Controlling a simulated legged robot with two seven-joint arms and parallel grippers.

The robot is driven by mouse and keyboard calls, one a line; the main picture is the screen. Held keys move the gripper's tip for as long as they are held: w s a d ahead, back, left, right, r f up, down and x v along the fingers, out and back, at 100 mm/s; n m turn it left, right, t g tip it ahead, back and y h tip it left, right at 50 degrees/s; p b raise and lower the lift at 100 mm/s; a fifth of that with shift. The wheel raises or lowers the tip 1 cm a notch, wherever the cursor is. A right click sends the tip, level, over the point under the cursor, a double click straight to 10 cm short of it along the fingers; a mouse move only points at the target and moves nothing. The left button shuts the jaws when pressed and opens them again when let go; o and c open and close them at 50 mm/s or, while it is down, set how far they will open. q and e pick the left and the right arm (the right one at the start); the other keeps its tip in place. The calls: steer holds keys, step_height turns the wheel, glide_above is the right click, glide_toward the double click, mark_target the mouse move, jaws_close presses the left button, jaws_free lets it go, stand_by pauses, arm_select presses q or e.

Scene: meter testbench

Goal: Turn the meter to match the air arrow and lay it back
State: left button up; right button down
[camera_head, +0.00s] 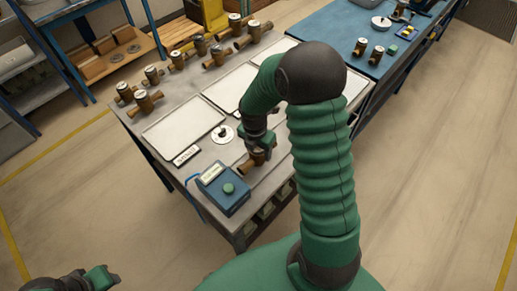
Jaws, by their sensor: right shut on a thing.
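My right gripper (262,147) points down at the near part of the grey bench and is shut on a brass-brown meter (252,165). The gripper hides the meter's top, and I cannot see an arrow on it or tell whether it touches the bench surface. My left gripper (103,278) is at the bottom left corner, away from the bench, and its jaw opening cannot be made out.
A blue box with a green button (228,188) stands at the bench's near edge. A small label (187,155) and a round white disc (222,134) lie near a white tray (184,130). Several brass meters (150,102) stand along the back. A blue table (340,27) is behind.

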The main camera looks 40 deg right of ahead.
steer(key=shift+c, duration=2.1)
jaws_free()
steer(key=shift+r, duration=0.1)
steer(key=o, duration=0.4)
step_height(320, 180, up, 7)
steer(key=p, duration=0.8)
